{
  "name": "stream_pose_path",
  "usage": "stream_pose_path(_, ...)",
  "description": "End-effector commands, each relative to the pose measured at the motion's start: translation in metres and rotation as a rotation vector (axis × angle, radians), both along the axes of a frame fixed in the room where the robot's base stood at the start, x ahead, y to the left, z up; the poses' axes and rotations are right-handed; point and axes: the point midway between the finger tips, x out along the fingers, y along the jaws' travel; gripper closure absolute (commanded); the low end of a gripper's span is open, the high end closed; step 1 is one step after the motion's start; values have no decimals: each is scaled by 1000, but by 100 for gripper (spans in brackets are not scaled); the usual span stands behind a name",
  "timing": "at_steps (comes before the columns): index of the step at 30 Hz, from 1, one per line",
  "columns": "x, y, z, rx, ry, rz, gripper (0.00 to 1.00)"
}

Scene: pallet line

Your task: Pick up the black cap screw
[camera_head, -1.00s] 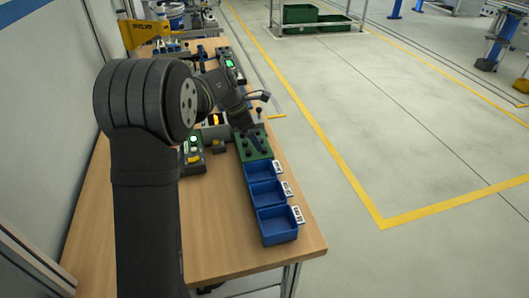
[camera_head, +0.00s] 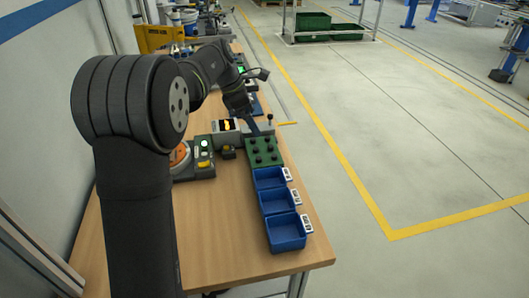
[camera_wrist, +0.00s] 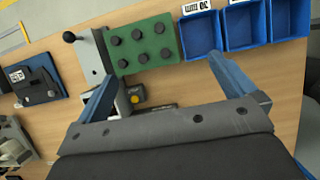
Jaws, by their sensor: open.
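Several black cap screws stand upright in two rows on a green plate (camera_wrist: 156,60) in the wrist view; one of them is a black cap screw (camera_wrist: 137,34). In the head view the green plate (camera_head: 264,160) lies near the table's right edge, with the dark screws (camera_head: 257,150) small on it. My gripper (camera_wrist: 165,66) is open, its two blue fingers spread on either side of the plate's near edge, with nothing between them. In the head view my gripper (camera_head: 253,126) is beyond the plate's far end. No screw is held.
Three blue bins (camera_head: 286,246) with white labels run in a row toward me from the plate. A grey block with a black-knobbed lever (camera_wrist: 88,50) adjoins the plate. A control box (camera_head: 200,163) with a green button stands left. The table's front is clear.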

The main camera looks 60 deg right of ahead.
Motion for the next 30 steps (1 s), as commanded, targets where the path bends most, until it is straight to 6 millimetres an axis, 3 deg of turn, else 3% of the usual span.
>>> stream_pose_path(9, 1, 1, 3, 1, 1, 0, 2)
stream_pose_path(15, 1, 1, 3, 1, 1, 0, 41)
stream_pose_path(18, 1, 1, 3, 1, 1, 0, 55)
stream_pose_path(26, 0, 1, 3, -1, -2, -8, 55)
stream_pose_path(30, -4, -4, 3, -10, -45, -120, 55)
